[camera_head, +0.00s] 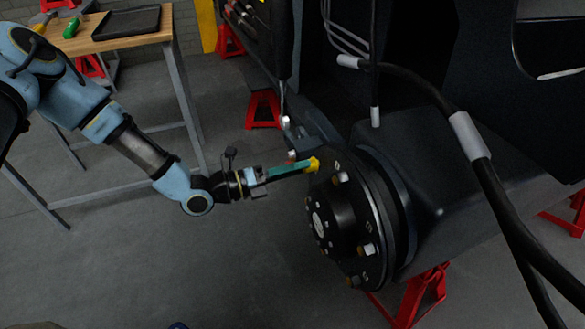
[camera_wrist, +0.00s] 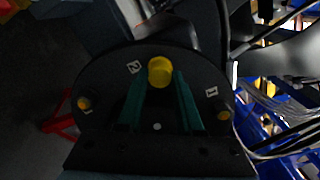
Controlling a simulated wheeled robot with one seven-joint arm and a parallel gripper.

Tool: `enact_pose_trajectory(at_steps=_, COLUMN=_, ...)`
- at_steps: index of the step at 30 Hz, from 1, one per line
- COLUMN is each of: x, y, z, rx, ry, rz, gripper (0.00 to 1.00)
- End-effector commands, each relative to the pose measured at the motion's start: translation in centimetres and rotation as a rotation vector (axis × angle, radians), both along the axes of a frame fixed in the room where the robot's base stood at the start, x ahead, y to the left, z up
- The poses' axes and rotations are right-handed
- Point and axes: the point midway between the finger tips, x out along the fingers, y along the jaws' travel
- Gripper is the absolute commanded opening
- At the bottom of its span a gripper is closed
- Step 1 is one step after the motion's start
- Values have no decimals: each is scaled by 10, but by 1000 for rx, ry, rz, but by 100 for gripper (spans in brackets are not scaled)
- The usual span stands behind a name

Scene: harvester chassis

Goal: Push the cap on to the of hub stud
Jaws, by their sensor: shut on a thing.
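The yellow cap (camera_head: 314,164) is between the green fingertips of my gripper (camera_head: 305,167), at the upper left edge of the black wheel hub (camera_head: 322,236). My gripper is shut on the cap. In the wrist view the cap (camera_wrist: 160,71) sits at the far ends of the fingers, in front of the hub flange, between the labels 2 and 1. The stud behind the cap is hidden, and I cannot tell how far the cap is over it. Other hub studs (camera_head: 369,249) show around the flange, some with pale ends.
The hub belongs to a large dark chassis (camera_head: 450,190) held on red stands (camera_head: 418,295). Thick black hoses (camera_head: 485,190) hang at the right. A wooden bench (camera_head: 100,43) with a black tray (camera_head: 127,22) stands behind my arm. The floor left of the hub is clear.

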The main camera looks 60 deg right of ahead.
Motion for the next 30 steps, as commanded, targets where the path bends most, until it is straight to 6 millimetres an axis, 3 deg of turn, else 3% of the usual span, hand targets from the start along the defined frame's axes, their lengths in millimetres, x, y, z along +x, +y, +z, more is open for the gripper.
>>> enact_pose_trajectory(at_steps=15, x=-4, y=-6, z=0, rx=0, ry=0, rz=1, gripper=4)
enact_pose_trajectory(at_steps=16, x=-4, y=-6, z=0, rx=0, ry=0, rz=1, gripper=38)
enact_pose_trajectory(at_steps=25, x=-4, y=-6, z=0, rx=0, ry=0, rz=1, gripper=70)
enact_pose_trajectory(at_steps=30, x=-4, y=-6, z=0, rx=0, ry=0, rz=1, gripper=70)
